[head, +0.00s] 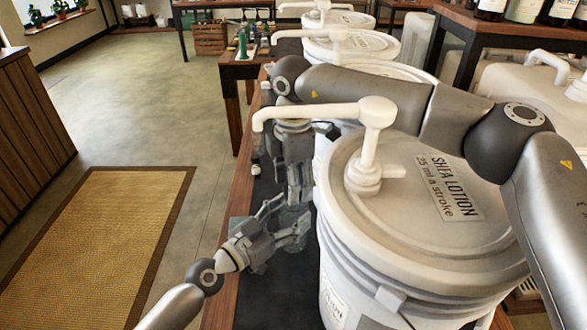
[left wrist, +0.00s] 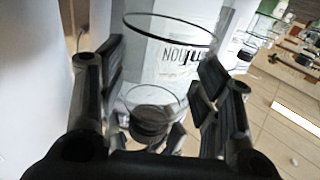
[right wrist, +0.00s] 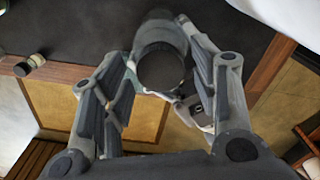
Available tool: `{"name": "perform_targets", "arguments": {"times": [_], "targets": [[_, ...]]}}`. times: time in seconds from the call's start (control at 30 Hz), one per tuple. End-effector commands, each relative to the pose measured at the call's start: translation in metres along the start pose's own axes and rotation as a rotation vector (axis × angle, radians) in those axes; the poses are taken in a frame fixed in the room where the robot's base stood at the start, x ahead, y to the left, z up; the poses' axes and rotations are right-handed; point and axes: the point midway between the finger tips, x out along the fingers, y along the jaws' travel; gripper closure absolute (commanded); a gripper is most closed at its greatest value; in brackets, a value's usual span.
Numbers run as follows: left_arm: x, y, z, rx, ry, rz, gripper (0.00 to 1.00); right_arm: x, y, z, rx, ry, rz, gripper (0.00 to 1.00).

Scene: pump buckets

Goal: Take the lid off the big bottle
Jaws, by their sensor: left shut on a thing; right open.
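The big bottle is clear, with a dark round lid. In the left wrist view its see-through body (left wrist: 165,68) stands between the fingers of my left gripper (left wrist: 160,80), which is shut on it. The dark lid (left wrist: 150,120) shows lower in that view. In the right wrist view the lid (right wrist: 162,70) faces the camera between the fingers of my right gripper (right wrist: 165,98). That gripper is open around the lid, with no clear contact on both sides. In the head view my left gripper (head: 272,237) is beside the bucket and my right gripper (head: 297,185) points down; the bottle is mostly hidden.
A large white pump bucket (head: 440,240) stands close on the right, its spout (head: 310,113) reaching over my grippers. More pump buckets stand behind. A small dark-capped bottle (right wrist: 30,65) is on the black mat (right wrist: 80,30). Open floor (head: 150,135) lies left.

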Motion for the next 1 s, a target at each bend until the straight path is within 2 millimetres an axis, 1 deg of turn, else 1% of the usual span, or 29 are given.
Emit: {"name": "perform_targets", "arguments": {"times": [0.3, 0.67, 0.7, 0.77, 0.87, 0.97, 1.0], "targets": [[0.0000, 0.0000, 0.0001, 0.000, 0.000, 0.000, 1.00, 0.0032, 0.0000, 0.0003, 0.000, 0.000, 0.000, 0.45], [0.0000, 0.0000, 0.0001, 0.000, 0.000, 0.000, 1.00, 0.0030, 0.0000, 0.0003, 0.000, 0.000, 0.000, 0.91], [0.0000, 0.0000, 0.0001, 0.000, 0.000, 0.000, 1.00, 0.0030, 0.0000, 0.0003, 0.000, 0.000, 0.000, 0.93], [0.0000, 0.0000, 0.0001, 0.000, 0.000, 0.000, 1.00, 0.0030, 0.0001, 0.0003, -0.007, 0.000, 0.000, 0.93], [0.0000, 0.0001, 0.0001, 0.000, 0.000, 0.000, 1.00, 0.0030, 0.0000, 0.0002, -0.068, 0.001, 0.000, 0.93], [0.0000, 0.0001, 0.0001, 0.000, 0.000, 0.000, 1.00, 0.0032, 0.0000, 0.0001, -0.203, 0.001, 0.000, 0.93], [0.0000, 0.0001, 0.0001, 0.000, 0.000, 0.000, 1.00, 0.0032, 0.0000, 0.0001, -0.272, 0.002, 0.000, 0.93]]}}
